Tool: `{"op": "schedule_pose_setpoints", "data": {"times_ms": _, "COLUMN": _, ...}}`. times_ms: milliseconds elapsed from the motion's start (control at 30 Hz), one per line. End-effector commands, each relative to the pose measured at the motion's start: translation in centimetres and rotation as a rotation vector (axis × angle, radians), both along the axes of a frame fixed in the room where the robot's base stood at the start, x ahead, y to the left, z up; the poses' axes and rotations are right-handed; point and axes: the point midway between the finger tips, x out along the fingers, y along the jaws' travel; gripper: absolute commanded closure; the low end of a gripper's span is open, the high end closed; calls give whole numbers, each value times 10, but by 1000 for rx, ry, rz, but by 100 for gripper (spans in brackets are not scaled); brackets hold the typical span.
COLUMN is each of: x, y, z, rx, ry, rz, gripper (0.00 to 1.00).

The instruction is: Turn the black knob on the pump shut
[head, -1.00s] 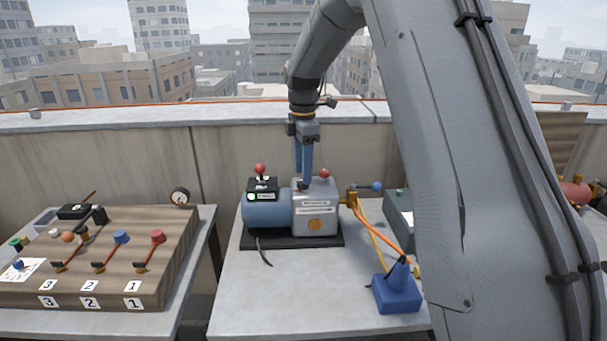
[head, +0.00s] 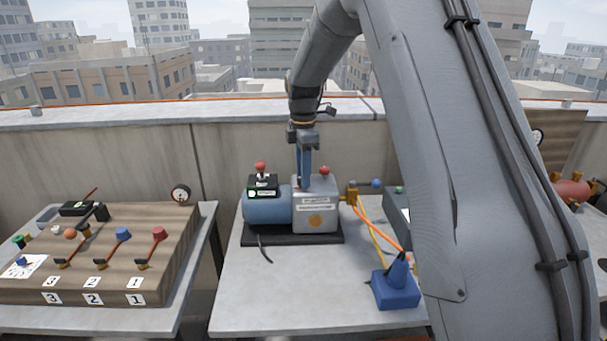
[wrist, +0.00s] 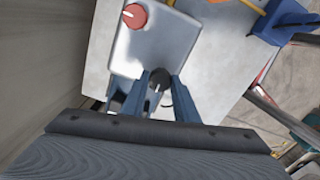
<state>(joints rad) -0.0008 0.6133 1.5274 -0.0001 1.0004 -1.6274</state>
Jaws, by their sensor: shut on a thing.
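The pump (head: 268,208) has a blue cylindrical body and a grey box end, and it stands on a black base on the middle table. The black knob (wrist: 159,78) is on top of the grey box; in the head view my fingers mostly hide it. My gripper (head: 304,184) points straight down onto the box top. In the wrist view its two blue fingers stand on either side of the black knob, shut on it. A red knob (wrist: 135,16) with a white mark is on the same box top, apart from my fingers; it also shows in the head view (head: 324,170).
A black switch box with a red-topped lever (head: 261,169) sits on the pump's blue body. A brass valve with hoses (head: 364,193) is at the right, and a blue block (head: 396,288) stands in front. A wooden panel with levers (head: 105,255) is at the left.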

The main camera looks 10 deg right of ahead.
Motion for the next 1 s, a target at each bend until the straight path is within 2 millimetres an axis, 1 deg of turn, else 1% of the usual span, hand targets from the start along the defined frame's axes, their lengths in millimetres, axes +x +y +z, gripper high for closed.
{"op": "schedule_pose_setpoints", "data": {"times_ms": 167, "x": 0, "y": 0, "z": 0, "rx": 0, "ry": 1, "rz": -46, "gripper": 95}}
{"op": "schedule_pose_setpoints", "data": {"times_ms": 367, "x": 0, "y": 0, "z": 1, "rx": 0, "ry": 1, "rz": -168, "gripper": 95}}
{"op": "schedule_pose_setpoints", "data": {"times_ms": 1000, "x": 0, "y": 0, "z": 1, "rx": 0, "ry": 0, "rz": -766, "gripper": 95}}
